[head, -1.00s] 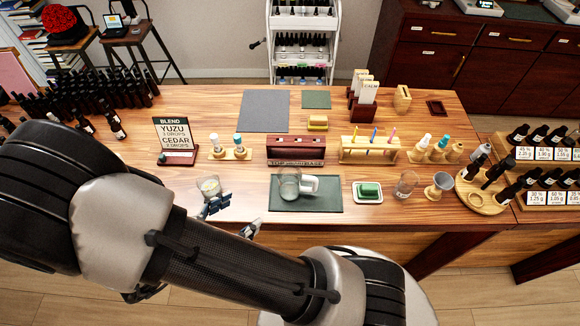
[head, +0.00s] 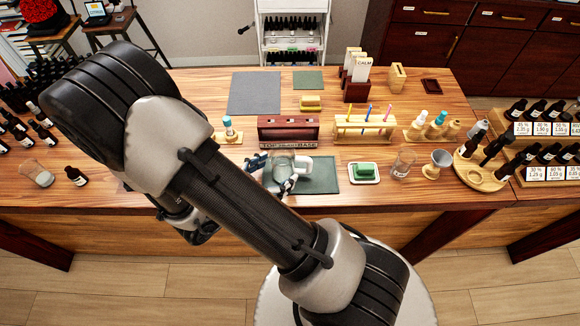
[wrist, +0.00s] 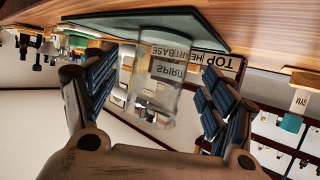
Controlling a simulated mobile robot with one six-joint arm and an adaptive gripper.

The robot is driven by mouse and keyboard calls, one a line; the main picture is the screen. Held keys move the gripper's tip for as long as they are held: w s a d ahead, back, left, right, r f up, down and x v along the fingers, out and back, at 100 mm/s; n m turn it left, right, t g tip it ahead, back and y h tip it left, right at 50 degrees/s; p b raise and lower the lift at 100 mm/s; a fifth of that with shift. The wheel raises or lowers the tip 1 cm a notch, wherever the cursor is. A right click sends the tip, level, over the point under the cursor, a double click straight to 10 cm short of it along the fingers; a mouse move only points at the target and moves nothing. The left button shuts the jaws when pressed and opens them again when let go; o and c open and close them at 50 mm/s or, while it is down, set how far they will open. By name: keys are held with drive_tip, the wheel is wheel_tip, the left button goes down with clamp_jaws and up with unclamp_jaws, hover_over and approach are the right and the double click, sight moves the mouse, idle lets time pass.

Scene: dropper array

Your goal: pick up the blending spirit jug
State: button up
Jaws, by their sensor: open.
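The spirit jug (head: 283,164) is clear glass with a white handle on its right side and stands on a dark green mat (head: 322,174). My gripper (head: 272,172) is at the jug, one finger to its left and one at its near side. In the wrist view, which is upside down, the jug (wrist: 152,98) shows between the two spread fingers of my gripper (wrist: 155,100). The lettering SPIRIT shows on it. A gap shows between each finger and the glass there. My forearm covers the area left of the mat in the head view.
Behind the jug is a dark red TOP HEART BASE rack (head: 288,129). A glass (head: 37,174) and dark bottle (head: 76,176) stand at left.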

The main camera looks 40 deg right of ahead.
drive_tip(key=x, duration=0.2)
drive_tip(key=shift+w+d+f, duration=0.1)
drive_tip(key=shift+d, duration=0.15)
drive_tip(key=shift+c, duration=0.4)
drive_tip(key=c, duration=1.1)
drive_tip(key=shift+c, duration=0.2)
